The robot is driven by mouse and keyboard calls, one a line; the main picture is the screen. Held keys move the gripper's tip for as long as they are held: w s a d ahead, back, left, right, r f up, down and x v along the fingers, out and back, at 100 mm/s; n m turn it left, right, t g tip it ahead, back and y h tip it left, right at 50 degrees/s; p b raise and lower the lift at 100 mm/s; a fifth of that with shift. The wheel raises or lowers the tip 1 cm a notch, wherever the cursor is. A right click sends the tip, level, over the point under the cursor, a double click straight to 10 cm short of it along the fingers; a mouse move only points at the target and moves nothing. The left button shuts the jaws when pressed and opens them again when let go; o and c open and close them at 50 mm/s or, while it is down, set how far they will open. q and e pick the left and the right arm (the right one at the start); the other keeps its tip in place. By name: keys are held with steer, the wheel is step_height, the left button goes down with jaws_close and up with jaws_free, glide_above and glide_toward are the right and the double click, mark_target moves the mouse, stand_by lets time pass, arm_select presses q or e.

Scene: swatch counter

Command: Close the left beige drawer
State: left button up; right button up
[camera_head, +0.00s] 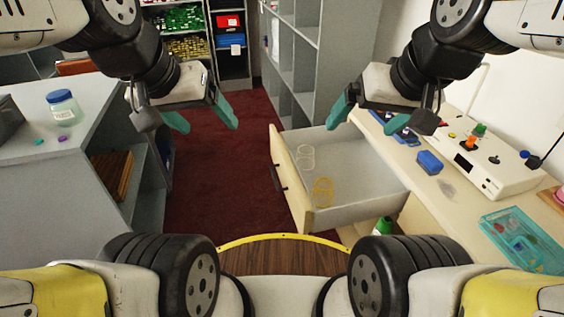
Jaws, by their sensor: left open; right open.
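The beige drawer (290,182) is pulled out from under the beige counter on the right, its front facing left with a dark handle (279,178). Inside lie a clear ring-like item (306,158) and a yellow one (323,192). My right gripper (342,116) is open and empty, with its teal fingers above the drawer's far end; I cannot tell the exact gap. My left gripper (207,124) is open and empty over the floor, left of the drawer and apart from it.
The beige counter (450,205) carries a white control box (490,160), a blue block (429,162) and a teal tray (525,240). A grey counter (90,150) with a jar (63,107) stands left. Dark red floor (225,185) lies free between; grey shelves (320,50) stand behind.

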arm_select(q)
steer(key=w+n, duration=0.1)
steer(key=w, duration=0.1)
steer(key=w+f+n+g, duration=0.1)
steer(key=w, duration=0.2)
steer(key=w+d+f+n+g+h, duration=0.1)
steer(key=w+n, duration=0.1)
steer(key=shift+w+f, duration=0.1)
steer(key=shift+w, duration=0.3)
steer(key=c, duration=1.4)
steer(key=w+f+n, duration=0.1)
steer(key=w+f, duration=0.1)
steer(key=w+f+n+g, duration=0.1)
steer(key=w, duration=0.2)
steer(key=w+f+n, duration=0.2)
steer(key=shift+w+d+f+g+h, duration=0.3)
steer(key=shift+w+d+g, duration=0.05)
steer(key=shift+g, duration=0.05)
jaws_close()
steer(key=w+f+n+g, duration=0.2)
steer(key=w+f+n, duration=0.25)
steer(key=f, duration=0.65)
steer(key=w+f+n+g, duration=0.1)
steer(key=w+f+n, duration=0.4)
steer(key=f, duration=0.5)
steer(key=d+f+m, duration=0.1)
steer(key=d+f, duration=0.6)
steer(key=f, duration=0.3)
steer(key=shift+s+d, duration=0.4)
